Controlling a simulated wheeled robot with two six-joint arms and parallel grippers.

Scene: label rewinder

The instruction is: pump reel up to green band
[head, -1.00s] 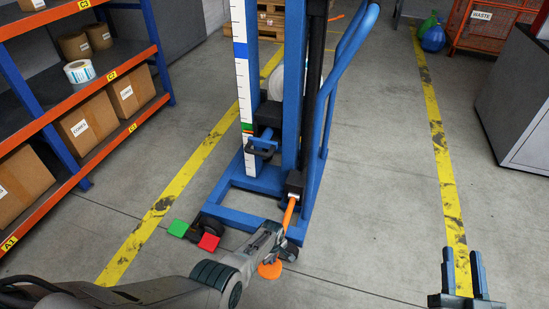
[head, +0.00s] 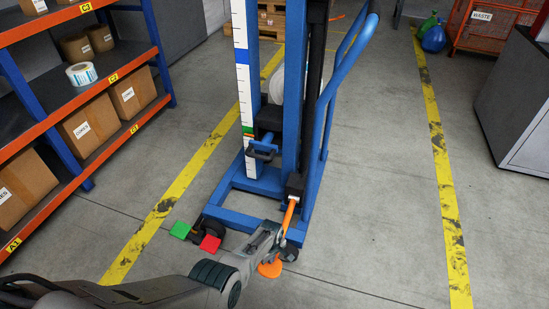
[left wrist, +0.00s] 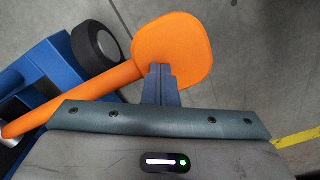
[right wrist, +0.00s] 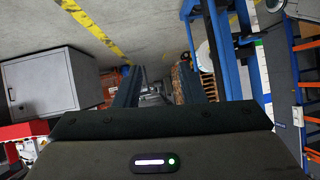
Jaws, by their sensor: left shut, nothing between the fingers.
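The blue lift (head: 303,130) stands mid-floor with a white scale strip (head: 241,100) on its mast. A small green band (head: 248,128) shows low on the strip and a larger blue band (head: 240,52) higher up. The white reel (head: 277,85) is partly hidden behind the mast. An orange pump lever (head: 288,214) slopes down to a round orange pad (head: 269,269), large in the left wrist view (left wrist: 172,48). My left gripper (left wrist: 160,72) is shut and empty, its tips over the pad's edge; contact is unclear. My right gripper (right wrist: 158,88) is open and empty.
Green (head: 180,230) and red (head: 210,243) pedals sit at the lift's lower left. An orange-edged shelf (head: 95,108) with boxes stands left, a grey cabinet (head: 520,105) right. The floor between the lift and the right yellow line (head: 447,190) is clear.

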